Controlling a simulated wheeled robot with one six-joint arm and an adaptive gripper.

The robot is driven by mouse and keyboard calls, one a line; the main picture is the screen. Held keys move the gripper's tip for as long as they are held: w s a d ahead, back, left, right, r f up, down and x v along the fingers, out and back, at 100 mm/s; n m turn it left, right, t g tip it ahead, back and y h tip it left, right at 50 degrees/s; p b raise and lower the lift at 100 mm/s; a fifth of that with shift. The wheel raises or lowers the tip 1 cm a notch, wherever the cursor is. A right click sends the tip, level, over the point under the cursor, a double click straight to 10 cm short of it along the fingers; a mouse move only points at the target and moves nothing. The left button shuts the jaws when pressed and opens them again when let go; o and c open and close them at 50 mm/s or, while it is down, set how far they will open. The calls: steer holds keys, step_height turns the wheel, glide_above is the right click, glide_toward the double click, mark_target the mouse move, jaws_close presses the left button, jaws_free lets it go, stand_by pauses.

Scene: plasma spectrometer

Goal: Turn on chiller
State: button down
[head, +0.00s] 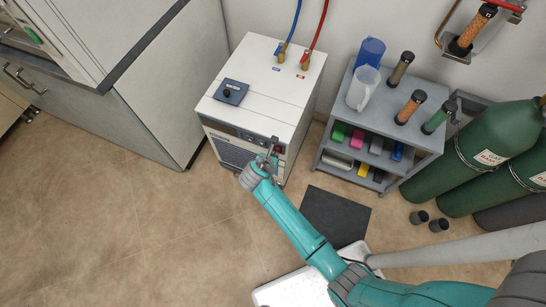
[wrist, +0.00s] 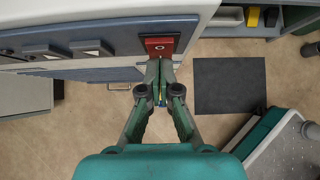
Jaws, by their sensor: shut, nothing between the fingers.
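The chiller (head: 262,100) is a white box on the floor with a dark blue front panel. It also fills the top of the wrist view (wrist: 100,22). A red switch (wrist: 159,46) in a dark frame sits at the right end of its front panel in the wrist view. My gripper (head: 274,148) is at the upper right of the chiller's front in the head view and hides the switch there. In the wrist view my gripper (wrist: 160,64) is shut and empty, its fingertips at the lower edge of the red switch. I cannot tell whether they touch it.
Blue (head: 292,25) and red (head: 317,30) hoses rise from the chiller's top. A grey shelf cart (head: 370,136) with bottles and jugs stands to its right, green gas cylinders (head: 480,150) beyond. A cabinet (head: 160,95) stands at left. A dark mat (head: 336,217) lies on the floor.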

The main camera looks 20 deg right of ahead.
steer(key=shift+w+d, duration=0.15)
steer(key=shift+r, duration=0.15)
steer(key=shift+r, duration=0.7)
